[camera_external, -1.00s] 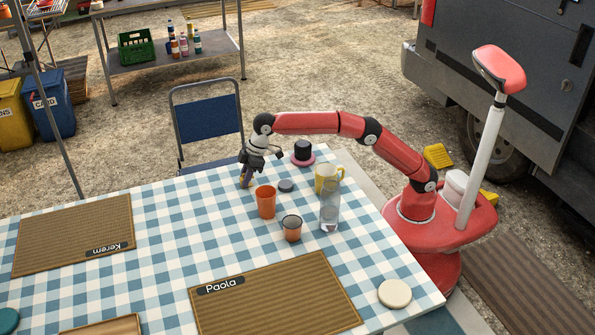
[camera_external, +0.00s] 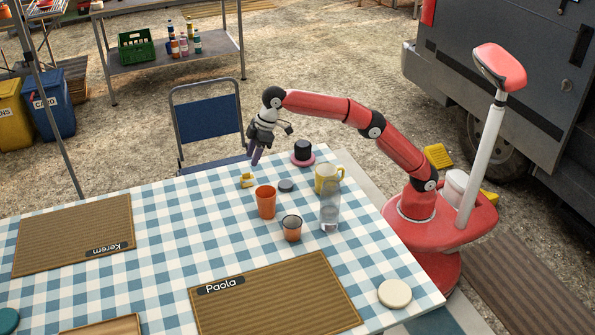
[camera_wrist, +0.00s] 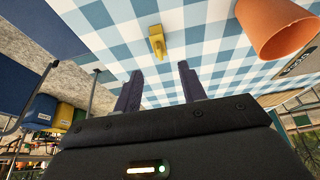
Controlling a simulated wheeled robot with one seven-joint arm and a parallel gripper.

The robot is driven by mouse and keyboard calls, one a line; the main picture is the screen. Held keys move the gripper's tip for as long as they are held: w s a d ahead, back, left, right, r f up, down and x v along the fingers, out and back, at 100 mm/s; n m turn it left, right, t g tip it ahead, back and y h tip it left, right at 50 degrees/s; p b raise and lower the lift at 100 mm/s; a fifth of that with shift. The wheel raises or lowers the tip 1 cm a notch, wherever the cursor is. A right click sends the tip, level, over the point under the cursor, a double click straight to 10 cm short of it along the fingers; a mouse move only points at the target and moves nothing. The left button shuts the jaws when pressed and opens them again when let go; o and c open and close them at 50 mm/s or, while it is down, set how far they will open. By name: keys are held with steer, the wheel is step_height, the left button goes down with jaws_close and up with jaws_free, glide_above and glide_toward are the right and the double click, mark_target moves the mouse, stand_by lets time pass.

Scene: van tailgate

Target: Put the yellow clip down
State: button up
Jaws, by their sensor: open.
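The yellow clip (camera_external: 247,181) lies on the blue and white checked tablecloth (camera_external: 160,220), near the table's far edge and left of the orange cup. In the wrist view the clip (camera_wrist: 157,42) lies on the cloth beyond my fingertips, with a clear gap between. My gripper (camera_external: 255,158) is above the table's far edge, over and slightly right of the clip. In the wrist view its two dark fingers (camera_wrist: 160,82) are apart with nothing between them.
An orange cup (camera_external: 266,202), a grey disc (camera_external: 286,186), a yellow mug (camera_external: 326,178), a clear bottle (camera_external: 330,210) and a smaller cup (camera_external: 291,229) stand right of the clip. A blue chair (camera_external: 209,122) is behind the table. The cloth left of the clip is clear.

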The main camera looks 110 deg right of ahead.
steer(key=s+a+r, duration=0.3)
steer(key=s, duration=0.7)
steer(key=s+a+r, duration=0.2)
steer(key=s+a, duration=0.1)
steer(key=s, duration=0.7)
steer(key=s+a+f, duration=0.2)
steer(key=s+f, duration=0.6)
steer(key=s, duration=0.3)
steer(key=s+a+f+t, duration=0.1)
steer(key=s+a+f, duration=0.2)
steer(key=s+f, duration=0.6)
steer(key=s, duration=0.3)
